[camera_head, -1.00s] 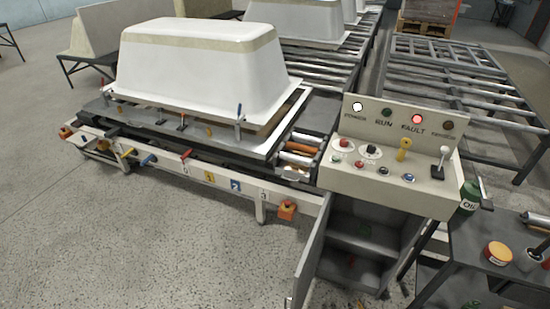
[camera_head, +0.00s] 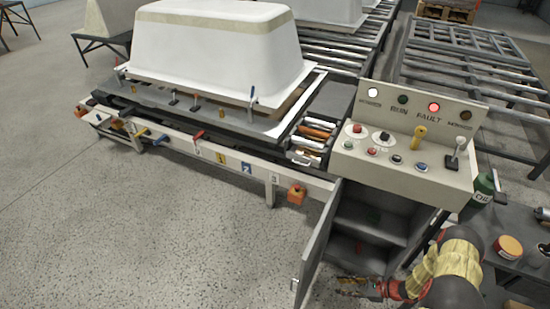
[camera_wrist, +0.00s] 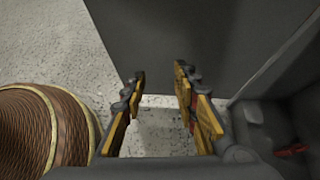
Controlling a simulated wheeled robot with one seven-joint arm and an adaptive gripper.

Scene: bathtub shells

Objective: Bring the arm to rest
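My gripper (camera_head: 358,286) is low at the bottom of the head view, by the lower front of the open cabinet (camera_head: 372,222) under the control panel. My arm, in a yellow sleeve, reaches in from the lower right. In the wrist view, the two yellow-and-black fingers of my gripper (camera_wrist: 160,82) stand apart with nothing between them. Beyond them are a dark grey panel (camera_wrist: 175,40) and a strip of speckled floor.
The open cabinet door (camera_head: 318,250) is just left of my gripper. The control panel (camera_head: 405,165) has its red FAULT lamp lit. A dark bench (camera_head: 525,265) is at right. A white bathtub shell (camera_head: 215,50) sits on the conveyor.

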